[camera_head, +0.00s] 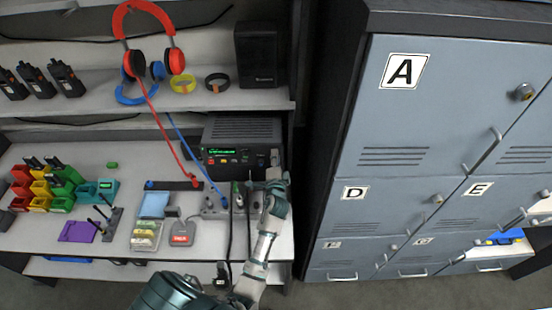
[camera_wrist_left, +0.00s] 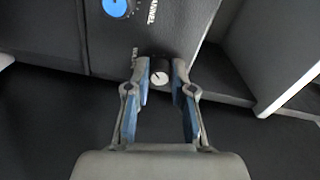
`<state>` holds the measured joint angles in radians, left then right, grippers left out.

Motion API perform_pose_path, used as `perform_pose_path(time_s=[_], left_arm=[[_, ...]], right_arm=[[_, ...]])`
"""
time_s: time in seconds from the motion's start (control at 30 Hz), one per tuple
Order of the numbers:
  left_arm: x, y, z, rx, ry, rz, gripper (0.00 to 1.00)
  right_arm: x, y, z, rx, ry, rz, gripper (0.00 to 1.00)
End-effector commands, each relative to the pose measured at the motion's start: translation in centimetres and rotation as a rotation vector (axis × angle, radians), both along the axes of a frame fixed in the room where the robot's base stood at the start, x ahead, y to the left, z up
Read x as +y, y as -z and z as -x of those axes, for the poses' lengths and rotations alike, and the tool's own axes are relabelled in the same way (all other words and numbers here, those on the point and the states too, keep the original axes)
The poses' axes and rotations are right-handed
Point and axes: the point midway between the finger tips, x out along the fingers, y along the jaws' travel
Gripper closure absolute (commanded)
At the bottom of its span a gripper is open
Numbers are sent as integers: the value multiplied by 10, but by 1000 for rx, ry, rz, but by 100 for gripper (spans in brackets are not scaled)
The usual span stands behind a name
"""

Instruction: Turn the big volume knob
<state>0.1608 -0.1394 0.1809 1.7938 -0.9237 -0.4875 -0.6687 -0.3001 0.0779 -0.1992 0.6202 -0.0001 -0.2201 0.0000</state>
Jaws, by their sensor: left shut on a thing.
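The black radio (camera_head: 240,130) with a green lit display stands at the back right of the desk, under the shelf. My left gripper (camera_head: 274,172) is at the right end of its front. In the left wrist view my left gripper (camera_wrist_left: 162,70) is shut on a dark knob (camera_wrist_left: 160,74) with a pale face, one fingertip on each side. The small label beside this knob is too unclear to read. A blue knob (camera_wrist_left: 118,6) sits up and left on the same panel, apart from the fingers, beside lettering that seems to read CHANNEL. My right gripper is not in view.
Red and blue headphones (camera_head: 150,55) hang by the shelf, their cables running down to a grey box (camera_head: 212,206) below the radio. A black speaker (camera_head: 257,55) stands on the shelf. Grey lettered lockers (camera_head: 400,130) stand right of the desk.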

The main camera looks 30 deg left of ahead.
Motion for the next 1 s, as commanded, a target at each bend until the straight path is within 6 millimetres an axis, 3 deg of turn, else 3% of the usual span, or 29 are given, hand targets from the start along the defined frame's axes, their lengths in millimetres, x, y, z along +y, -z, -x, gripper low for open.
perform_pose_path(time_s=[0.03, 0.43, 0.47, 0.57, 0.87, 1.0], left_arm=[[1, 10, 2, 16, -5, 12, 100], [1, 10, 2, 14, -5, 16, 100], [1, 10, 2, 14, -5, 16, 74], [1, 10, 2, 14, -5, 15, 52], [0, 5, 2, 5, -2, 11, 52], [-8, 4, 13, 4, -1, 11, 52]], right_arm=[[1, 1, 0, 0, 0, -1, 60], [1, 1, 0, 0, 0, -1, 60], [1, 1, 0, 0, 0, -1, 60], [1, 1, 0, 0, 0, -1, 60], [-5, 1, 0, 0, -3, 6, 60], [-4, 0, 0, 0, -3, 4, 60]])
